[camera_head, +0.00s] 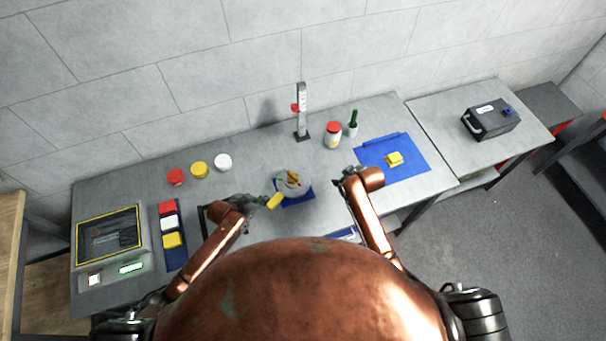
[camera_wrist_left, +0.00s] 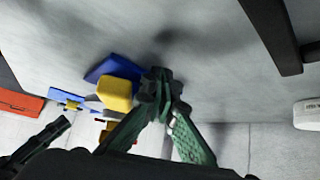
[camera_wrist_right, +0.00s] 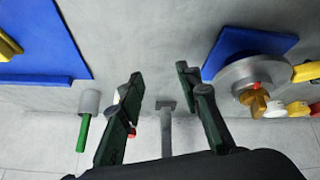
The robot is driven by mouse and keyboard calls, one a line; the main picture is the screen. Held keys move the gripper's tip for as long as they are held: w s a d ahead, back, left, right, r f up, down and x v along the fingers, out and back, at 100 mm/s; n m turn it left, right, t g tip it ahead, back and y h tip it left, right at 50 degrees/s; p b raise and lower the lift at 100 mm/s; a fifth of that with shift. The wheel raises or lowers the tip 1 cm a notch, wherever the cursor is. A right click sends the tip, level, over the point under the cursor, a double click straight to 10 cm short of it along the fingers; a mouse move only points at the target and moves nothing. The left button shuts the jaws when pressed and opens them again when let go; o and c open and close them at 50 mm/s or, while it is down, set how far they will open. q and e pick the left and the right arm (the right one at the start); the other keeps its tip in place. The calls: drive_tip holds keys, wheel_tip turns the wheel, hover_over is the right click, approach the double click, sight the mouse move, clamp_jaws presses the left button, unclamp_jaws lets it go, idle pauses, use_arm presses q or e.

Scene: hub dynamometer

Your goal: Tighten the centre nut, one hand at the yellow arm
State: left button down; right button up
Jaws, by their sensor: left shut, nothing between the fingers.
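The grey round hub (camera_head: 283,187) sits on a blue base (camera_head: 297,202) at the middle of the bench. A brass-coloured centre piece, seemingly the centre nut (camera_wrist_right: 257,104), stands on the hub with a red spot. The yellow arm (camera_head: 274,201) sticks out from the hub; its block end (camera_wrist_left: 116,94) also shows in the left wrist view. My left gripper (camera_head: 260,200) is shut and empty, close beside the yellow arm's end; whether they touch I cannot tell. My right gripper (camera_wrist_right: 160,84) is open and empty, to the right of the hub in the head view, apart from it.
A height gauge (camera_head: 302,112), a red-lidded jar (camera_head: 332,136) and a green-handled brush in a cup (camera_head: 352,124) stand behind. Coloured pots, a tray and a screen unit (camera_head: 108,240) are left.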

sight(291, 173)
drive_tip(key=a+r+n+y, duration=0.1)
drive_tip(key=a+r+y, duration=0.35)
drive_tip(key=a, duration=1.15)
drive_tip(key=shift+h, duration=0.55)
drive_tip(key=shift+a+r+x, duration=0.1)
drive_tip(key=shift+a+x, duration=0.05)
drive_tip(key=shift+x, duration=0.75)
drive_tip(key=shift+a+r+x, duration=0.1)
drive_tip(key=shift+x, duration=0.75)
drive_tip(key=shift+a+r+x, duration=0.15)
drive_tip(key=shift+x, duration=0.75)
drive_tip(key=shift+w, duration=0.15)
drive_tip(key=shift+c, duration=0.5)
clamp_jaws()
